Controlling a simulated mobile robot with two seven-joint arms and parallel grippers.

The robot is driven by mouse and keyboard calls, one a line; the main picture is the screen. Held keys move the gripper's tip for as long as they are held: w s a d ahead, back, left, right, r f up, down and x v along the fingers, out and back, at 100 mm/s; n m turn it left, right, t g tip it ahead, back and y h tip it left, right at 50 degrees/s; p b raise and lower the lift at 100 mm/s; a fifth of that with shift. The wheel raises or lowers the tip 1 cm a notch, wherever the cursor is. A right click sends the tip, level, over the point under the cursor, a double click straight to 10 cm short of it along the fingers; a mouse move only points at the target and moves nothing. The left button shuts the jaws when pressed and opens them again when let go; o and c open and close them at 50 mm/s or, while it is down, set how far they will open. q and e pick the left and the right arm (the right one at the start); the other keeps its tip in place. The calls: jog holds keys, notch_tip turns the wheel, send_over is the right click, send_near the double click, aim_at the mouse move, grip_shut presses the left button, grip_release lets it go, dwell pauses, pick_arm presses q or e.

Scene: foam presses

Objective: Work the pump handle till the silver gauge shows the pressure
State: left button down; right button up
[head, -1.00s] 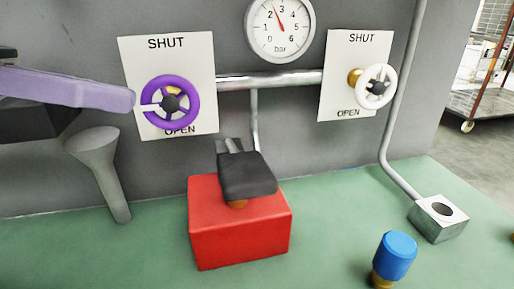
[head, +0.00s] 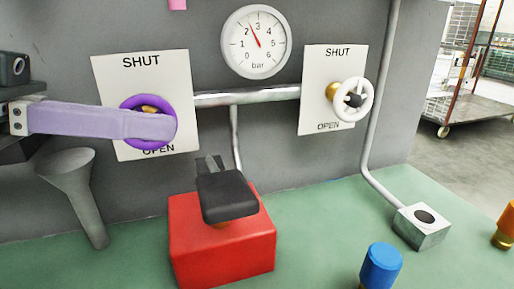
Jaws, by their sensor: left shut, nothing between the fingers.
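The silver-rimmed gauge (head: 257,42) hangs on the grey wall, marked in bar from 0 to 6. Its red needle points between 2 and 3. A black handle-like block (head: 226,195) sits on top of the red box (head: 222,245) on the green bench; I cannot tell whether it is the pump handle. My left gripper (head: 172,126) is shut and empty. My right gripper is not in view.
A white valve wheel (head: 366,100) sits on the right SHUT/OPEN plate (head: 315,95). A grey funnel (head: 72,180) stands at the left. A blue-capped part (head: 381,268), a metal block (head: 428,232) and an orange part (head: 506,222) are at the right. Bare bench lies right of the red box.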

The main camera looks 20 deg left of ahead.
aim_at(219, 182)
pick_arm(q)
jog(key=w+d+f, duration=0.1)
jog(key=d+f, duration=0.2)
jog(key=f, duration=0.2)
jog(key=shift+w+d+p, duration=0.2)
jog(key=shift+w+p, duration=0.05)
jog(key=shift+p, duration=0.1)
jog(key=f+m+b, duration=0.1)
jog(key=b, duration=0.2)
jog(key=f+m+t+b, duration=0.1)
jog(key=f+b, duration=0.1)
jog(key=b, duration=0.1)
jog(key=s+f+m+b, duration=0.1)
jog(key=f+b, duration=0.1)
jog(key=b, duration=0.2)
jog(key=shift+s+d+f+m+y, duration=0.1)
jog(key=shift+d+f+m+y, duration=0.2)
jog(key=shift+d+y, duration=0.1)
jog(key=shift+r, duration=0.1)
